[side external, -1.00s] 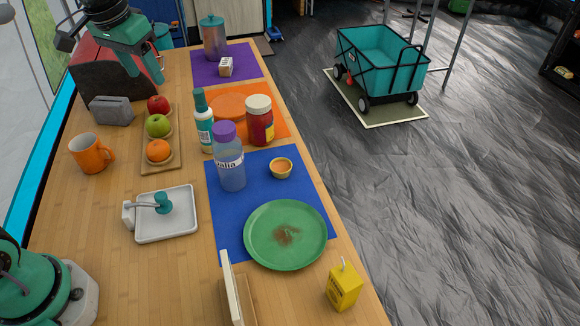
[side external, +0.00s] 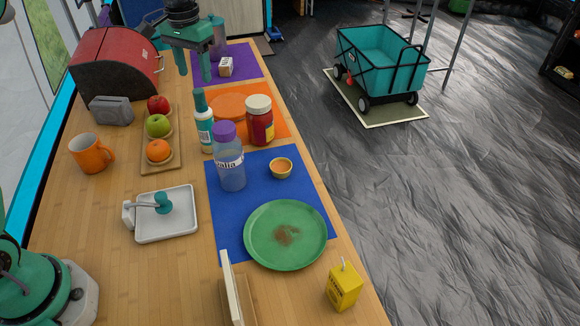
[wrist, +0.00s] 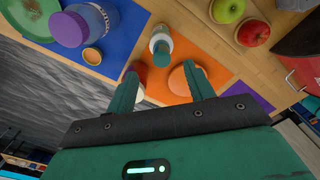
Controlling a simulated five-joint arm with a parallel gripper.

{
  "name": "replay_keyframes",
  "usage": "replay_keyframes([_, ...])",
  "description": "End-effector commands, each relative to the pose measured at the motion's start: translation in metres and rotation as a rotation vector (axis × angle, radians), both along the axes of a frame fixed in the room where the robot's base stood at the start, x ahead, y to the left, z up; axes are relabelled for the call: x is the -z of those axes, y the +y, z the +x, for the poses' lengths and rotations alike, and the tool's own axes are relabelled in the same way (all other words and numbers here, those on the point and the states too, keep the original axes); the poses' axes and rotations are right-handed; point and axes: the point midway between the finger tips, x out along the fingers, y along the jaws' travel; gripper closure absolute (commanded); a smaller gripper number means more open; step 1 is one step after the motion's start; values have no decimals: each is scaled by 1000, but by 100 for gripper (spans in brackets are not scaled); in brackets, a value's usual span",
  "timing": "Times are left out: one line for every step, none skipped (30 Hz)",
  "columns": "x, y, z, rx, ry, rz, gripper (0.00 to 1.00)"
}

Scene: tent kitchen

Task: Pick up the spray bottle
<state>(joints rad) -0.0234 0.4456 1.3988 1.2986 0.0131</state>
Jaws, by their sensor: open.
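The spray bottle (side external: 204,130), white with a teal top, stands upright on the orange mat, left of the jar. In the wrist view the spray bottle (wrist: 161,40) shows from above, just beyond the fingertips. My gripper (side external: 197,78) is open and empty. It hangs over the purple mat end of the table, behind and above the bottle, apart from it. In the wrist view my gripper (wrist: 160,71) has its two fingers spread, with nothing between them touching either finger.
A white-lidded jar (side external: 260,125) and orange plate (side external: 229,106) crowd the bottle. A purple-capped bottle (side external: 229,168) stands in front. Fruit on a wooden tray (side external: 160,167) lies left. A small box (side external: 226,67) sits on the purple mat (side external: 245,62).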

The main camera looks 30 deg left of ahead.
Motion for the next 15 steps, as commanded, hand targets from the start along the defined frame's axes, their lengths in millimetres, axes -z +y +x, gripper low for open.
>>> replay_keyframes([0,0,0,0,0,0,47])
replay_keyframes([0,0,0,0,0,0,47])
replay_keyframes([1,0,0,0,0,0,47])
replay_keyframes([2,0,0,0,0,0,47])
replay_keyframes([4,0,0,0,0,0,47])
replay_keyframes([7,0,0,0,0,0,47])
replay_keyframes([9,0,0,0,0,0,47])
replay_keyframes([11,0,0,0,0,0,47])
replay_keyframes([15,0,0,0,1,0,47])
replay_keyframes([17,0,0,0,1,0,47])
replay_keyframes([20,0,0,0,0,0,47])
replay_keyframes([22,0,0,0,0,0,47])
replay_keyframes([24,0,0,0,0,0,47])
replay_keyframes([25,0,0,0,0,0,47])
replay_keyframes([26,0,0,0,-1,0,47])
